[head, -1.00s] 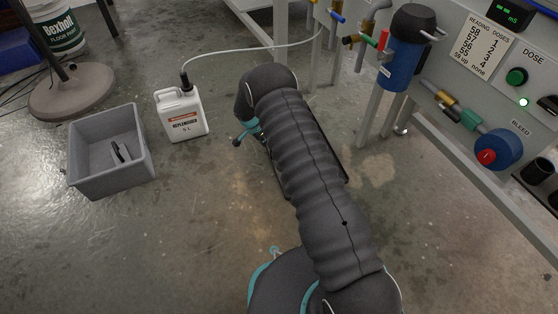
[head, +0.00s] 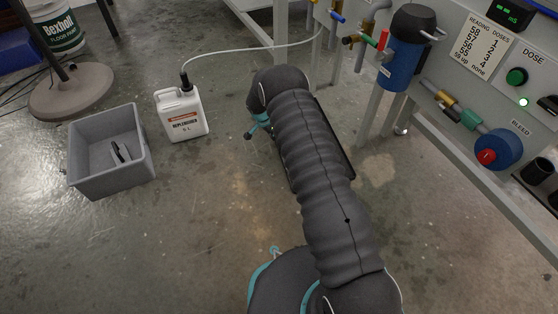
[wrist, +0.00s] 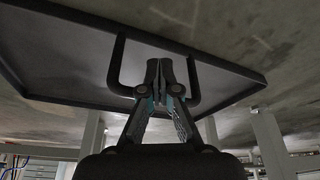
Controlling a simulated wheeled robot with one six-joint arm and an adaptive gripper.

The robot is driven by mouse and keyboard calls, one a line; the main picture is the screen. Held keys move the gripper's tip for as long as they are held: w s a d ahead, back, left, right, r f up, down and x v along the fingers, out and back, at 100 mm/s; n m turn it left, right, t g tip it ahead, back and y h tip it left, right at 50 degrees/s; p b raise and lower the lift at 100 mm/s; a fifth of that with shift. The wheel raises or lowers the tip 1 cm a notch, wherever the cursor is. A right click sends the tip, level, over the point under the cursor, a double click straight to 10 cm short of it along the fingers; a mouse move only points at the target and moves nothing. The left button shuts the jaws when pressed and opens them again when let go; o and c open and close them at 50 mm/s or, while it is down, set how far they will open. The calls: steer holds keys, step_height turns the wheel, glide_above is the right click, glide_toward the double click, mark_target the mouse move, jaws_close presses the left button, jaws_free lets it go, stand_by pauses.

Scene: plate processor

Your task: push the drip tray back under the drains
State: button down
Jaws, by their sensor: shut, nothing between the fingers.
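The drip tray (wrist: 75,55) is a wide, shallow dark tray with a raised rim, filling the upper part of the wrist view. A black U-shaped handle (wrist: 113,68) stands at its near side. My gripper (wrist: 160,66) is shut and empty, its fingertips between the two arms of the handle. I cannot tell whether they touch the handle or tray. In the head view my arm covers most of the tray; a dark edge, seemingly its rim (head: 338,145), shows to the right of the arm. The drains are not clearly visible.
The processor frame (head: 455,165) stands at the right, with a blue filter housing (head: 402,55). A white replenisher jug (head: 182,115) with a hose and a grey bin (head: 112,180) stand on the floor at left. Support legs (wrist: 270,145) show in the wrist view.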

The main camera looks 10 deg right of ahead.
steer(key=shift+w+d, duration=0.5)
steer(key=shift+d, duration=0.4)
steer(key=shift+w+d, duration=0.55)
steer(key=shift+d, duration=0.35)
steer(key=shift+w+d, duration=0.5)
steer(key=shift+d, duration=0.4)
steer(key=s+a+r, duration=0.3)
steer(key=a, duration=0.2)
steer(key=shift+a, duration=0.15)
